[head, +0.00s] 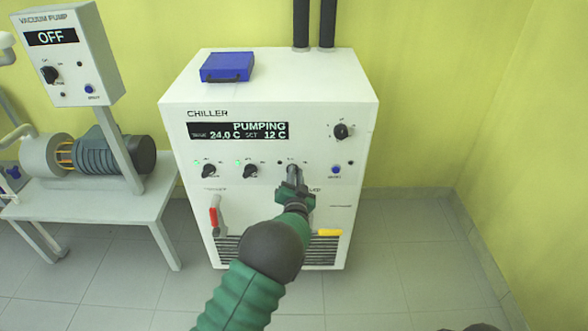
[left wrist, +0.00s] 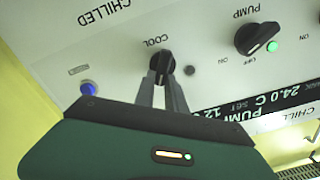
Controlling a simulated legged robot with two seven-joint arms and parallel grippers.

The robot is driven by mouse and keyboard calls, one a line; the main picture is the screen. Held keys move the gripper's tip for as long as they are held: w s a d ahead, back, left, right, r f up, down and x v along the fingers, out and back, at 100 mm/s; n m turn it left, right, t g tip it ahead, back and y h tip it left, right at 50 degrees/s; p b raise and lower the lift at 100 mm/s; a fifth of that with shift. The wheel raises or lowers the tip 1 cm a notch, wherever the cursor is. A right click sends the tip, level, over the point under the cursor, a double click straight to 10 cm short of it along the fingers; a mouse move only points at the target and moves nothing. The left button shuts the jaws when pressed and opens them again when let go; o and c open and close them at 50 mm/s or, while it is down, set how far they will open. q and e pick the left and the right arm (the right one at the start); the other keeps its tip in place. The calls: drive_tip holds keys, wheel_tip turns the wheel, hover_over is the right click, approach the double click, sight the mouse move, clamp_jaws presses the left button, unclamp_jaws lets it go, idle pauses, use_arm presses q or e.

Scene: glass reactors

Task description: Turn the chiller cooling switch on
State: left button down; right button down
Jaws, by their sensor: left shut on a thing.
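The chiller (head: 272,190) is a white cabinet against the yellow wall. Its display (head: 240,131) reads PUMPING, 24.0 C and SET 12 C. The cooling switch (left wrist: 160,64), a black knob labelled COOL, shows in the left wrist view, with an unlit lamp beside it. My left gripper (head: 292,177) is at this knob, and its fingers (left wrist: 163,82) are shut on it. In the head view the gripper largely hides the knob. The pump knob (left wrist: 258,38) has a lit green lamp (left wrist: 272,46) next to it. My right gripper is not in view.
Another black knob (head: 341,131) and a blue button (head: 336,170) are on the chiller front. A red-handled valve (head: 214,216) and a yellow handle (head: 328,233) sit lower. A blue case (head: 227,67) lies on top. The vacuum pump panel (head: 70,55) reads OFF. Floor at right is clear.

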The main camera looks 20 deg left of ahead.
use_arm(q)
drive_tip(key=shift+w+d+f+m+p, duration=0.15)
drive_tip(key=shift+m+p, duration=0.25)
drive_tip(key=shift+m, duration=0.55)
drive_tip(key=shift+s+d+f+m+p, duration=0.15)
drive_tip(key=shift+m+p, duration=0.3)
drive_tip(key=shift+m, duration=0.55)
drive_tip(key=shift+w+d+f+m+p, duration=0.15)
drive_tip(key=shift+m+p, duration=0.25)
drive_tip(key=shift+m, duration=0.55)
drive_tip(key=c, duration=1.4)
unclamp_jaws()
drive_tip(key=shift+d, duration=0.1)
drive_tip(key=shift+r, duration=0.1)
